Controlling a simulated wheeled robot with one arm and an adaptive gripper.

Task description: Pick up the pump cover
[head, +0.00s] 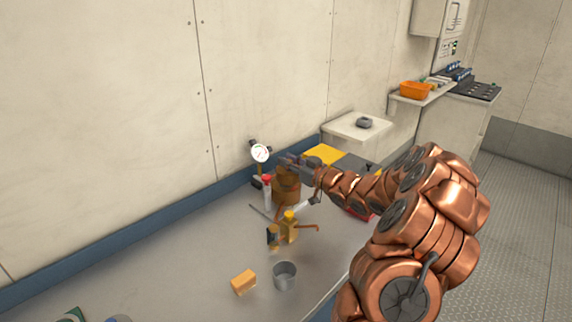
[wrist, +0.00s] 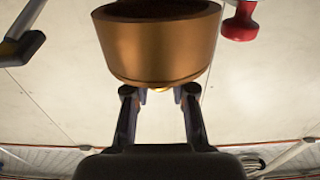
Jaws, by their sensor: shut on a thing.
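A bronze, round, drum-like piece (wrist: 157,48), which I take to be the pump cover, fills the top middle of the wrist view. My gripper (wrist: 160,93) has its two fingers at its near edge, a little apart, with small brass bits showing between the tips. In the head view my gripper (head: 292,163) is at the top of a brown-bronze cylinder (head: 286,188) near the wall. The grip point is small there, and I cannot tell whether the cover is clear of what lies under it.
A gauge (head: 260,153) and a red-topped part (head: 267,181) stand close left of the cylinder. A brass valve (head: 289,226), a grey cup (head: 285,275) and an orange block (head: 243,282) are nearer on the bench (head: 190,265). The bench's left part is mostly clear.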

